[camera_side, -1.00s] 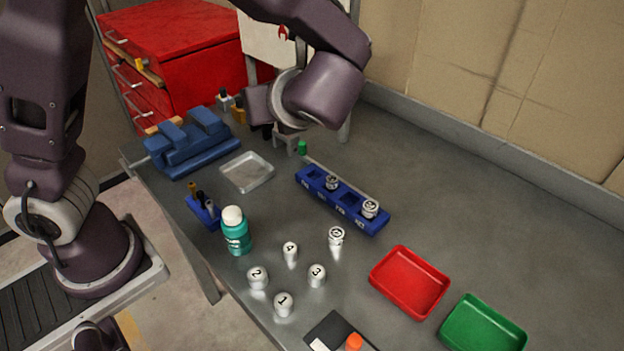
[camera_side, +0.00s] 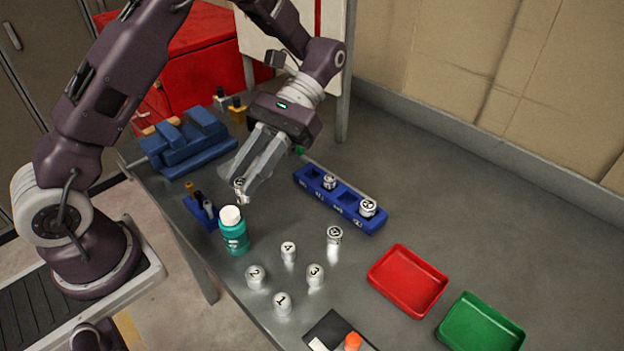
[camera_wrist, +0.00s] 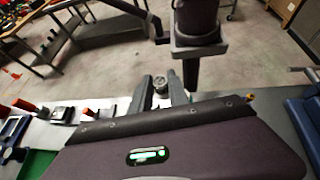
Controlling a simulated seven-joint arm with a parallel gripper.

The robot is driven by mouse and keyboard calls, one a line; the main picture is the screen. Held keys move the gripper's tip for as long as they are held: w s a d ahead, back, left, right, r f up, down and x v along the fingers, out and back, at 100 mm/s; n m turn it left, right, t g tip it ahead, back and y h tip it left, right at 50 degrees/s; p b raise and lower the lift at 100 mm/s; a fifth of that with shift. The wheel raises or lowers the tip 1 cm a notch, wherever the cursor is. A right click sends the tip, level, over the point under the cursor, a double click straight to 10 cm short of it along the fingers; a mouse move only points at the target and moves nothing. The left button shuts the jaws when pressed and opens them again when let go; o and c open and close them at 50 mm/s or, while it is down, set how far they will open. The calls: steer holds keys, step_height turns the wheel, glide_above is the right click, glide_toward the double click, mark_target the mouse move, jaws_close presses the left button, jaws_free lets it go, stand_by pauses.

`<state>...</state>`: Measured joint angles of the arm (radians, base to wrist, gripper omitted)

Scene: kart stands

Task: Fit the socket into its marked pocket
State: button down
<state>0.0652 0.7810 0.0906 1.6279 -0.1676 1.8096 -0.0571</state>
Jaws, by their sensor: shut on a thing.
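My gripper (camera_side: 248,184) is shut on a small metal socket (camera_side: 240,185) with a dark mark on its top. It is held above the left part of the table, behind the teal bottle. In the wrist view the socket (camera_wrist: 160,85) shows between the fingers. The blue socket holder (camera_side: 352,216) lies to the right, with labels on its front face. One socket (camera_side: 329,182) and a larger one (camera_side: 367,207) sit in it. Pockets at its far left end and between those two look empty. Another metal socket (camera_side: 334,235) stands on the table in front of the holder.
The teal bottle (camera_side: 235,238) stands close in front of my gripper, beside a small blue rack (camera_side: 200,212). Several white numbered caps (camera_side: 288,252) stand near the front. Red (camera_side: 408,280) and green (camera_side: 480,325) trays lie right. A blue vise (camera_side: 188,145) is behind left.

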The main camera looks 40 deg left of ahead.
steer(key=w+a+r+n+t+h, duration=0.3)
steer(key=w+r+n+t+h, duration=0.15)
steer(key=w+n+t, duration=0.45)
steer(key=w+a+r+n+t+h, duration=0.3)
steer(key=w+n+t+h, duration=0.3)
steer(key=w+n, duration=0.45)
steer(key=shift+n+t+y, duration=0.35)
steer(key=shift+t+y, duration=0.2)
steer(key=shift+t, duration=0.15)
steer(key=f, duration=2)
steer(key=shift+s+a+f, duration=0.35)
steer(key=shift+s+f, duration=0.05)
steer(key=c, duration=1.3)
jaws_free()
steer(key=shift+o, duration=0.2)
